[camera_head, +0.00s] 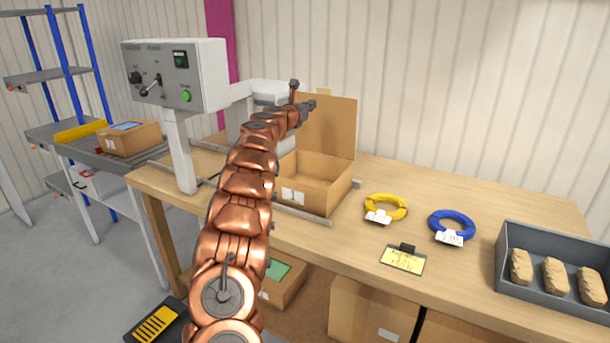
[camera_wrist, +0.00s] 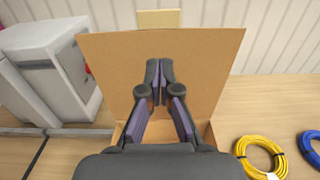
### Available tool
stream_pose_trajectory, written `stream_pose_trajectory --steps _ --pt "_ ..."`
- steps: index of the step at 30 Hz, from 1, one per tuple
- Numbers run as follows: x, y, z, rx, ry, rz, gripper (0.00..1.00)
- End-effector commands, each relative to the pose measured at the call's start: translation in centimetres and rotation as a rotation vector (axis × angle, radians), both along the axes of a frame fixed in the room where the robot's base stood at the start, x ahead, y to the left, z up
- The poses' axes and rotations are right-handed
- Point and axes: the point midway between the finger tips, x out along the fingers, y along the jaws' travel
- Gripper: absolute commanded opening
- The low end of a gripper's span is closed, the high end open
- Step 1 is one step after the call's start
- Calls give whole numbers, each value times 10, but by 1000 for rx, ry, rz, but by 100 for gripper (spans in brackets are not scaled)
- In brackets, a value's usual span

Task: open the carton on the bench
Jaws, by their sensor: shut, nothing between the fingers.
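The brown carton (camera_head: 317,190) stands on the wooden bench (camera_head: 420,217), left of the cable coils. Its lid (camera_head: 334,127) is up and stands upright at the back, and a small tan tab shows on its top edge. The inside that I can see looks empty. My gripper (camera_head: 303,95) is shut and empty, above the carton's left side and in front of the raised lid. In the wrist view the fingers (camera_wrist: 159,70) are close together before the lid (camera_wrist: 205,65); they hide part of the lid and box. I cannot tell whether they touch the lid.
A yellow coil (camera_head: 401,205) and a blue coil (camera_head: 465,220) lie right of the carton, near a yellow label card (camera_head: 403,259). A grey tray (camera_head: 508,285) holds several brown packs. A grey machine (camera_head: 205,75) stands left of the carton.

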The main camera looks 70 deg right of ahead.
Motion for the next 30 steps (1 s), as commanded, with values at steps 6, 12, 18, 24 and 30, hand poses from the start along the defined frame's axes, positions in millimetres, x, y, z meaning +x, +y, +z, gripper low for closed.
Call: stream_pose_trajectory --steps 6,12,18,24,30 --pt "4 18 1 -3 -3 2 0" --pt "8 35 7 -4 -2 4 0" --pt "9 41 11 -1 0 2 0" --pt "9 41 12 -1 0 1 0" --pt "9 41 12 -2 -1 1 0"
